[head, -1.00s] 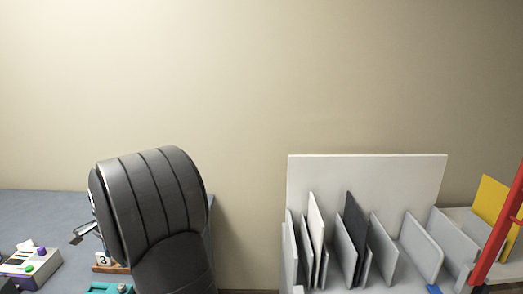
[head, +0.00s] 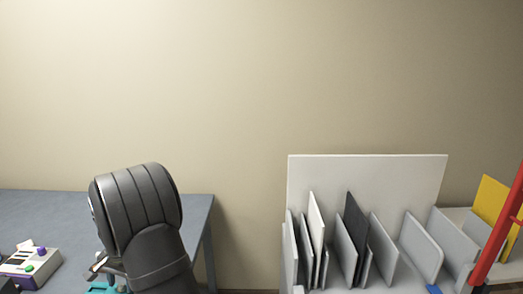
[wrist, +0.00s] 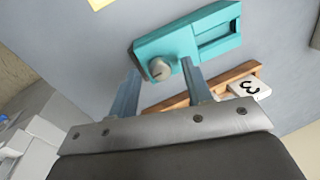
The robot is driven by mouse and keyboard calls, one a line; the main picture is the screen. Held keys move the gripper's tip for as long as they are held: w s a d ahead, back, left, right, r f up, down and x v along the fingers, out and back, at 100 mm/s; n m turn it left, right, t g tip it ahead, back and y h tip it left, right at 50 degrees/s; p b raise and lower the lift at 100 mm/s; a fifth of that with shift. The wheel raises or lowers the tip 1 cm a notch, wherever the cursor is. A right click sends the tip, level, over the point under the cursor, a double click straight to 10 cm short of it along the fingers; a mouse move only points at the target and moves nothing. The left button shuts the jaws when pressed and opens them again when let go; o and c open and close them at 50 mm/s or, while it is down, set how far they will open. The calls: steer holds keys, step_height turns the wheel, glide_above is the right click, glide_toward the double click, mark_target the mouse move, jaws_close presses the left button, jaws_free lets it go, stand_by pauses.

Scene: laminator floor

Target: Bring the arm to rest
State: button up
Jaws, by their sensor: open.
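My arm stands over the right part of the grey table, with its dark, rounded wrist facing the camera in the head view. My gripper (head: 98,266) points down and left, low over the table. In the wrist view my gripper (wrist: 159,65) is open, with nothing held between its two fingers. The fingers lie to either side of the round knob on a teal device (wrist: 212,24); whether they touch it I cannot tell. The teal device also shows partly in the head view (head: 101,288).
A wooden holder (wrist: 240,70) with a white tile marked 3 (wrist: 249,87) lies beside the teal device. A control box (head: 32,265) is at the table's left. A rack of upright panels (head: 368,170) stands right, near a red post (head: 499,235). The wall area above is clear.

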steer(key=n, duration=0.3)
steer(key=n+g, duration=0.1)
steer(key=n, duration=0.2)
steer(key=shift+w+n, duration=0.2)
steer(key=shift+n, duration=0.2)
steer(key=n+g+h, duration=0.1)
steer(key=n, duration=0.5)
steer(key=shift+w+a, duration=0.1)
steer(key=shift+w, duration=0.05)
